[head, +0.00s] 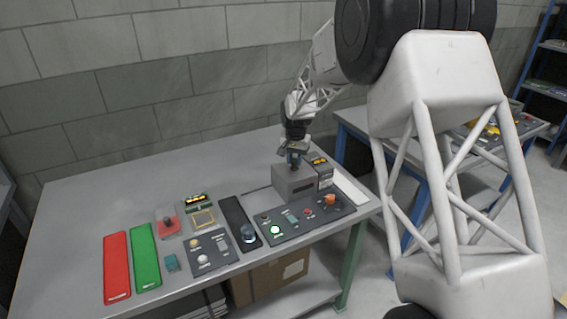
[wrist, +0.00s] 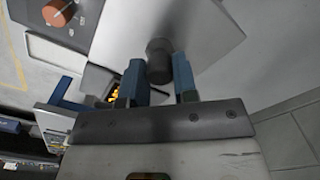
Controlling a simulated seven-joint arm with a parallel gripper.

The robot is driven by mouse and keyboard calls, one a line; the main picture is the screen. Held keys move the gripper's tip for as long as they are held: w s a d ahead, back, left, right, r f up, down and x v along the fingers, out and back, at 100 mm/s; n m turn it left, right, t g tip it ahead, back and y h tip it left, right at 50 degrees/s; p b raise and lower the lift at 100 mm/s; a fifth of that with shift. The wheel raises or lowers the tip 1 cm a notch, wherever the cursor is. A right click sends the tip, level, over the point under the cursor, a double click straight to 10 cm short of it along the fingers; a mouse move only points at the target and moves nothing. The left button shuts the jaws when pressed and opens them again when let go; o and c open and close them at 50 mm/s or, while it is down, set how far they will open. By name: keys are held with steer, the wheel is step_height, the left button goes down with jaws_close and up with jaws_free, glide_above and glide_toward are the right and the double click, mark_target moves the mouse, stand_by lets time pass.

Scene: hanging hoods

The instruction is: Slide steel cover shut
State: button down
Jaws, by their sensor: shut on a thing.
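The steel cover (head: 293,186) is a grey box-like hood near the back right of the table, behind a dark control panel. Its flat top (wrist: 195,25) fills the upper middle of the wrist view, with a dark round knob (wrist: 158,58) standing on it. My gripper (head: 294,160) is directly above the cover in the head view. In the wrist view the blue fingers of my gripper (wrist: 160,75) are on both sides of the knob and shut on it. The fingers hide part of the knob, and what lies under the cover is hidden.
A small box with a yellow display (head: 321,165) stands right beside the cover. The dark panel (head: 300,215) in front carries a lit green button and an orange knob (head: 330,199). Red (head: 116,265) and green (head: 145,255) strips lie at left. The table's back left is clear.

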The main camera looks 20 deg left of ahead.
steer(key=shift+w+d+r, duration=0.1)
steer(key=shift+w+d, duration=0.1)
steer(key=c, duration=0.9)
jaws_free()
steer(key=shift+r, duration=3.85)
